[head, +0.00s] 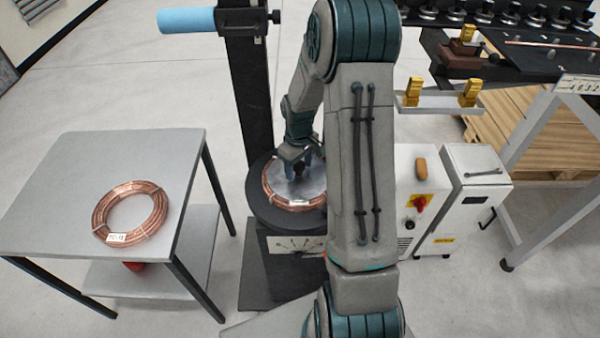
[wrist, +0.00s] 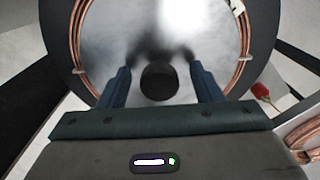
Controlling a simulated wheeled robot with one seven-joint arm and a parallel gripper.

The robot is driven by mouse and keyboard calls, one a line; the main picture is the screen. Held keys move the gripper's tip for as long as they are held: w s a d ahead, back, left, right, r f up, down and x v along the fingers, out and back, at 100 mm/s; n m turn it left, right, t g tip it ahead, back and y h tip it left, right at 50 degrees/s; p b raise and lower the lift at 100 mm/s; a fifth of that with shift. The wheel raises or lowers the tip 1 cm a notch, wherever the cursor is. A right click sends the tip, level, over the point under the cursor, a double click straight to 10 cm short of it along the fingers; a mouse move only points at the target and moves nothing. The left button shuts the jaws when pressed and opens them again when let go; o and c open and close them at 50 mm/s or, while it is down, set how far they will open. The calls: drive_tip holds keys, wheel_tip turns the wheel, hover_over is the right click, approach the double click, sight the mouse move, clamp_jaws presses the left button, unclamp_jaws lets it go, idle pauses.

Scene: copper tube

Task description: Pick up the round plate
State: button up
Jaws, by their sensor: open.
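The round plate (head: 312,181) is a shiny grey disc inside a copper coil on a dark round stand. In the wrist view the plate (wrist: 185,25) fills the upper middle. A dark round knob or opening (wrist: 158,83) shows near its centre; I cannot tell which. My gripper (head: 297,168) is over the plate, pointing down. In the wrist view its two blue fingers (wrist: 160,72) are apart, one on each side of the dark round part, with nothing held. Contact with it cannot be told. My arm hides part of the stand's right side.
The copper coil (wrist: 79,45) rings the plate, on the dark stand (head: 262,214) with a black column behind. A grey table (head: 65,215) at left holds another copper coil (head: 102,213). A white machine (head: 475,205) stands right, near a rack and wooden pallet (head: 550,130).

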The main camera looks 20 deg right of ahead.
clamp_jaws()
idle(0.3)
